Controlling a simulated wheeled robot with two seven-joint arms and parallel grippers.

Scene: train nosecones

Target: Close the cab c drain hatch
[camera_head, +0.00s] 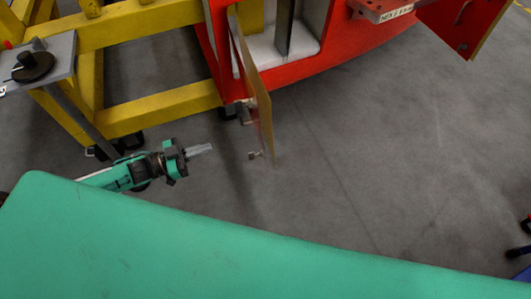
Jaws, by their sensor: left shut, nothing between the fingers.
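A thin hatch panel (258,95) hangs open from the red nosecone (350,40), seen nearly edge-on, with a small latch at its lower end. Behind it, a pale open compartment (262,48) shows in the red body. Whether this is cab c's drain hatch cannot be read. My left gripper (205,149) is shut and empty. In the picture it is left of the panel's lower end, with a gap between them. My right gripper is not in view.
A yellow frame on castors (160,108) supports the nosecone at the left. A grey shelf (50,62) with a dark round part is at the upper left. Another open red panel (465,25) is at the upper right. Grey floor (350,170) is clear at centre right.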

